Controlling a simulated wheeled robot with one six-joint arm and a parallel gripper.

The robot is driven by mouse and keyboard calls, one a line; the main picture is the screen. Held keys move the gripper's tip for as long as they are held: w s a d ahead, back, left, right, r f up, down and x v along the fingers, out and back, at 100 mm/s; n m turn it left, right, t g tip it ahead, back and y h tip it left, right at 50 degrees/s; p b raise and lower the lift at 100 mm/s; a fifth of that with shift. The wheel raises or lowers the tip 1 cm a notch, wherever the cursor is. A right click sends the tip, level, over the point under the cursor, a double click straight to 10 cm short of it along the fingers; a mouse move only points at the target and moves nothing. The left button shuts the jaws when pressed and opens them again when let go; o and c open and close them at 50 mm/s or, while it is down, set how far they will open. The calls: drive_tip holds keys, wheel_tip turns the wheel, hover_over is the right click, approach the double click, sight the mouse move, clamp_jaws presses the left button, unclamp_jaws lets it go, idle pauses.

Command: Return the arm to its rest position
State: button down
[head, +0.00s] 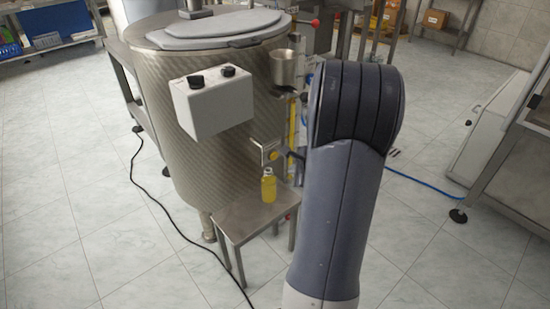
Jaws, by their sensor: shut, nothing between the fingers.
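My arm (338,215) rises through the right middle of the head view, with a grey lower link and a dark rounded joint at its top. It is bent over at that joint, and the rest of the arm beyond it is hidden behind it.
A large metal tank (185,130) with a grey lid and a white control box (212,101) stands behind the stand. A metal cup (284,68) is at its right side. A black cable (160,205) crosses the tiled floor.

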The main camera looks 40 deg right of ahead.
drive_tip(key=shift+w, duration=0.1)
idle(0.3)
drive_tip(key=shift+s+d+p, duration=0.15)
drive_tip(key=shift+s+p, duration=0.25)
drive_tip(key=shift+s, duration=1.65)
drive_tip(key=shift+w, duration=0.1)
